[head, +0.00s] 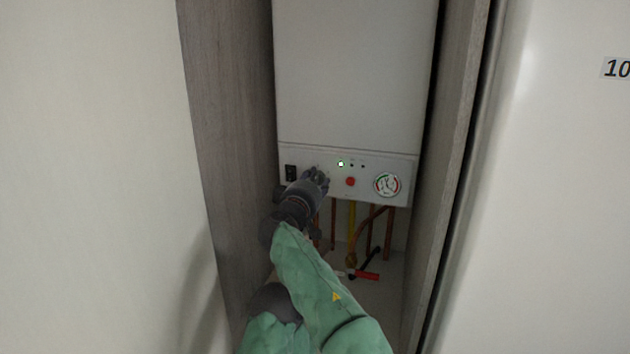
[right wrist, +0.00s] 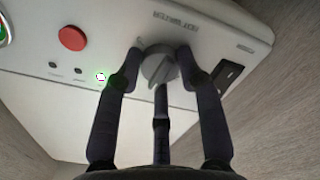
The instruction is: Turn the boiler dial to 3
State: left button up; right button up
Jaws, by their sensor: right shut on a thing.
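The white boiler (head: 350,75) hangs in a narrow alcove, with its control strip along the bottom. The grey boiler dial (right wrist: 158,66) shows in the right wrist view, below the lettering "HOT WATER". My right gripper (head: 316,178) is at the left part of the control strip and hides the dial in the head view. In the right wrist view its dark fingers (right wrist: 160,75) are around the dial, shut on it. I cannot read the dial's number marks or its setting. My left gripper is not in view.
A red button (head: 350,181), a lit green lamp (head: 341,163) and a pressure gauge (head: 387,184) sit right of the dial. A black switch (head: 291,173) is to its left. Copper pipes (head: 388,235) and a red-handled valve (head: 367,275) are below. Wood-grain side panels (head: 232,120) flank the boiler closely.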

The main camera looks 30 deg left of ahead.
jog(key=shift+n, duration=0.9)
jog(key=o, duration=1.1)
jog(key=shift+o, duration=0.2)
jog(key=shift+s, duration=0.15)
jog(key=v, duration=1.1)
jog(key=shift+s, duration=0.35)
jog(key=shift+f, duration=0.15)
